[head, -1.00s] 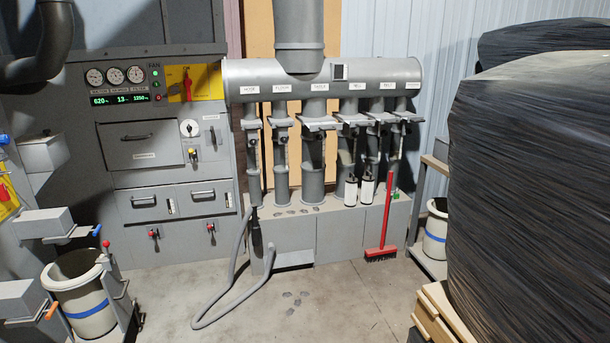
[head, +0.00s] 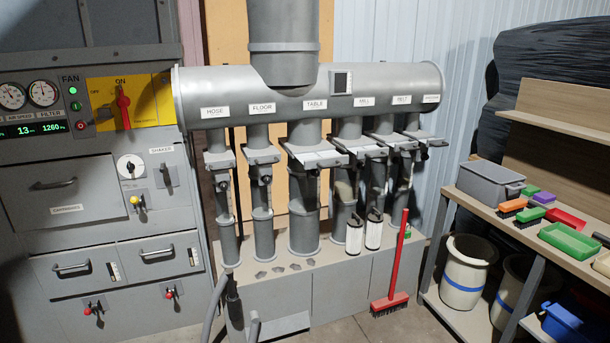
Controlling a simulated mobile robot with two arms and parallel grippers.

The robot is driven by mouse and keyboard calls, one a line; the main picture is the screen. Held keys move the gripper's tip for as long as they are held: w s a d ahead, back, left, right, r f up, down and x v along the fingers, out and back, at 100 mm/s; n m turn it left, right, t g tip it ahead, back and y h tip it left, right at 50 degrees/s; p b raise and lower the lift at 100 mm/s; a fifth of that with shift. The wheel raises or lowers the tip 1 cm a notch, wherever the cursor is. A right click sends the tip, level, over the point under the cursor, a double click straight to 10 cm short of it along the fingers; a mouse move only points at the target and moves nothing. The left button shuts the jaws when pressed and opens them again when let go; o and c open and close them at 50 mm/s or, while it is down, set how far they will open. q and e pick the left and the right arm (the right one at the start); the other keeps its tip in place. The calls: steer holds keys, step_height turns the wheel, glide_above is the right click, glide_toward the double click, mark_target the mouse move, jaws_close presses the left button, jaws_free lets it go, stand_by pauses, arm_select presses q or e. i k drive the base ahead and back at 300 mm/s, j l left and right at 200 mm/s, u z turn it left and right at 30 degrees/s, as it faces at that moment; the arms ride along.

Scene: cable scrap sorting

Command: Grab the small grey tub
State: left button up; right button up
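Neither of my grippers is in view.
Orange, purple, red and green brushes and trays, among them a green tray (head: 568,240), lie beside the tub on the shelf (head: 478,208). White buckets (head: 466,272) stand below. A red broom (head: 398,260) leans against the duct base. A grey hose (head: 215,310) hangs low.

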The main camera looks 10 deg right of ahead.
mark_target(489, 183)
steer(key=i+l+z, duration=0.1)
steer(key=i+z, duration=0.5)
steer(key=z, duration=0.2)
steer(key=i+z, duration=0.25)
steer(key=z, duration=0.15)
steer(key=i+j+z, duration=0.25)
steer(key=z, duration=0.15)
steer(key=i+j+z, duration=0.2)
steer(key=i+j, duration=0.15)
steer(key=i, duration=0.2)
steer(key=i+l+z, duration=0.1)
steer(key=i, duration=0.45)
steer(key=i+l+z, duration=0.15)
steer(key=i, duration=0.45)
